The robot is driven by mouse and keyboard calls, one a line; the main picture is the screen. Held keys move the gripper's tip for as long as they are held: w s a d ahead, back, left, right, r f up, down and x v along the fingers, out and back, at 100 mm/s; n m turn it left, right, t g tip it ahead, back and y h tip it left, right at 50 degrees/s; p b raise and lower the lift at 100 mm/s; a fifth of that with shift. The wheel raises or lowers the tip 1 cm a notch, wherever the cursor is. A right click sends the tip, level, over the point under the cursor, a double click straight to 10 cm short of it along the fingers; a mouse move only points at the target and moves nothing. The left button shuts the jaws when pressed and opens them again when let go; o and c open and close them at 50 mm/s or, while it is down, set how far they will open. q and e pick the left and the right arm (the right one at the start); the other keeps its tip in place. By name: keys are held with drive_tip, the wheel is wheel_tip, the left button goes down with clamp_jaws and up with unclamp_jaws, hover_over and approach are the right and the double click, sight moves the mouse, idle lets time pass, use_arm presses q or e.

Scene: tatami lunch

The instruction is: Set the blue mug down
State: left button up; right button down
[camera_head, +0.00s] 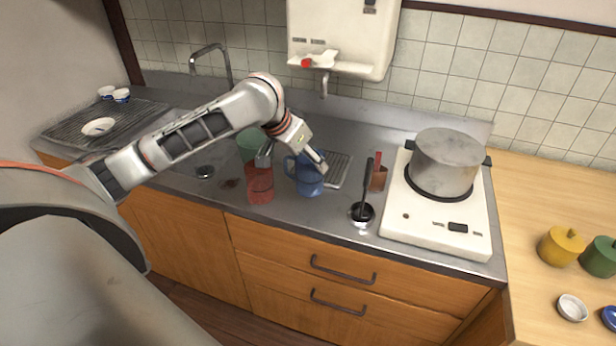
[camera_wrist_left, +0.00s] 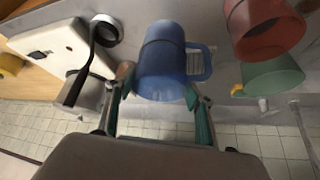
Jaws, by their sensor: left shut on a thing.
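The blue mug (camera_head: 309,178) is upright over the middle of the steel counter (camera_head: 225,195), with its handle toward the left in the head view. My left gripper (camera_head: 293,158) reaches over it from the left and is shut on it. In the left wrist view, the two fingers of the gripper (camera_wrist_left: 156,95) flank the mug (camera_wrist_left: 163,60) on both sides. I cannot tell whether the mug's base touches the counter. My right gripper is not in view.
A red cup (camera_head: 260,184) and a green cup (camera_head: 247,142) stand close left of the mug. A black ladle (camera_head: 368,185) in a small holder, a brown-red container (camera_head: 379,178) and a stove (camera_head: 435,228) with a pot (camera_head: 445,160) are right. Counter in front is clear.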

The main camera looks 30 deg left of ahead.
sight(308, 177)
use_arm(q)
wheel_tip(308, 177, down, 2)
drive_tip(key=shift+f, duration=0.15)
wheel_tip(308, 177, down, 3)
drive_tip(key=shift+r, duration=0.1)
drive_tip(key=shift+f, duration=0.45)
drive_tip(key=o, duration=2)
drive_tip(key=shift+f, duration=0.15)
drive_tip(key=shift+c, duration=0.2)
